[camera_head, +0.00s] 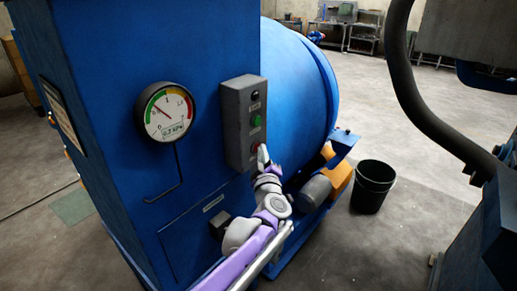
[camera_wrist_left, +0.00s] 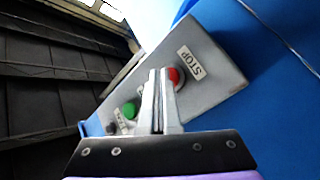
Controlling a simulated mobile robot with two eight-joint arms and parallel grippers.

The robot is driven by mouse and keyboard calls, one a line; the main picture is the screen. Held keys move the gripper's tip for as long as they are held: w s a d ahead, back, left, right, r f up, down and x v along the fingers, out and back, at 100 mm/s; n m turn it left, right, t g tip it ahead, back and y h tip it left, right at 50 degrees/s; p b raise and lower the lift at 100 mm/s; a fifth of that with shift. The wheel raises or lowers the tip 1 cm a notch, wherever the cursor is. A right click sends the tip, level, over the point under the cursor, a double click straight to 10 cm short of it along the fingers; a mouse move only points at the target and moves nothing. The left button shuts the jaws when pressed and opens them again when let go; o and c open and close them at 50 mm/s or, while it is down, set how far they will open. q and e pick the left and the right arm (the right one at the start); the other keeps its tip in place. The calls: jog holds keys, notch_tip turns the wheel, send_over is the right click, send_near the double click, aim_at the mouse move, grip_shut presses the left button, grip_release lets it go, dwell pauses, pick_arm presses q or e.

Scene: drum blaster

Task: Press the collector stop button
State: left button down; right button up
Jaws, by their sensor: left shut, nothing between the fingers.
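A grey control box (camera_head: 235,110) is mounted on the front of the blue collector (camera_head: 200,55). It carries a dark element at the top, a green button (camera_head: 257,121) in the middle and a red button (camera_head: 255,147) at the bottom. In the left wrist view the red button (camera_wrist_left: 176,77) sits beside a STOP label (camera_wrist_left: 191,62), and the green button (camera_wrist_left: 129,110) is farther left. My left gripper (camera_head: 262,150) is shut and empty, its fingertips right at the red button. The fingers (camera_wrist_left: 158,75) partly cover the button's edge; I cannot tell whether they touch. My right gripper is not in view.
A round pressure gauge (camera_head: 166,112) is on the collector left of the box. A black bucket (camera_head: 372,187) stands on the floor to the right. A dark hose (camera_head: 425,110) and machine stand at the far right. The floor between is open.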

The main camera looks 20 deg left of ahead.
pick_arm(q)
jog(key=shift+s+d, duration=0.3)
jog(key=shift+d, duration=0.45)
jog(key=shift+d, duration=0.1)
jog(key=shift+s+d+b, duration=0.1)
jog(key=shift+s+d, duration=0.2)
jog(key=shift+d, duration=0.45)
jog(key=shift+s+d+b, duration=0.1)
jog(key=shift+s+d, duration=0.2)
jog(key=shift+d, duration=0.5)
jog(key=shift+s+d+b, duration=0.1)
jog(key=shift+s+d, duration=0.2)
jog(key=shift+d, duration=0.45)
